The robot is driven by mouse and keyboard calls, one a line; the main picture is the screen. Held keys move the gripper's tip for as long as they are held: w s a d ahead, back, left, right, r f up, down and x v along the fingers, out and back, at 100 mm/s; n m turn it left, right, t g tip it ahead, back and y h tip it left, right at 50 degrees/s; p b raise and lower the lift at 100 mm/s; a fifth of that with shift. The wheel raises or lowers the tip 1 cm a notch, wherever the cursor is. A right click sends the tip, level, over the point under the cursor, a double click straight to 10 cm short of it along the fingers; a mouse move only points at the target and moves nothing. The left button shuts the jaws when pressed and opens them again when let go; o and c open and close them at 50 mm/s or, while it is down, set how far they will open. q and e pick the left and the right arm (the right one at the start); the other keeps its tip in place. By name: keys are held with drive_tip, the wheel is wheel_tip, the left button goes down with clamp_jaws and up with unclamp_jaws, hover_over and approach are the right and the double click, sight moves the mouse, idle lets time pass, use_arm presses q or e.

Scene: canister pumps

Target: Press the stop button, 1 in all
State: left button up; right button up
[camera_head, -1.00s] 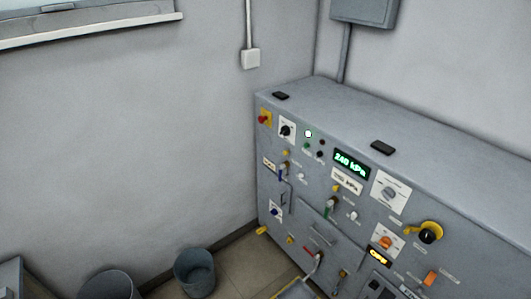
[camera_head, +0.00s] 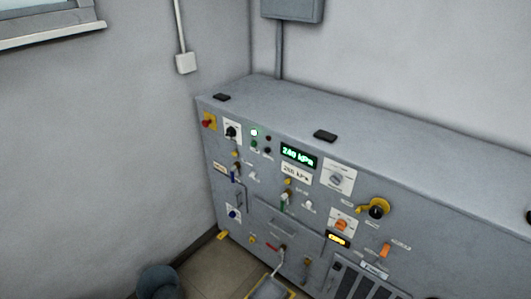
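The grey control panel (camera_head: 290,225) stands against the wall and fills the middle and right of the head view. A red knob-like button on a yellow plate (camera_head: 208,122) sits at its upper left corner. Further right, a lit green lamp (camera_head: 254,132) is above a small green button (camera_head: 254,145). Beside them are small dark red or black round parts (camera_head: 268,150). The labels are too small to read, so I cannot tell which one is marked stop. Neither of my grippers is in view.
A green display (camera_head: 298,155) reads about 240 kPa. Several knobs, levers and switches cover the panel, including a black knob with a yellow collar (camera_head: 377,210). Black blocks (camera_head: 325,136) lie on the top. A dark bin (camera_head: 158,282) stands on the floor at lower left.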

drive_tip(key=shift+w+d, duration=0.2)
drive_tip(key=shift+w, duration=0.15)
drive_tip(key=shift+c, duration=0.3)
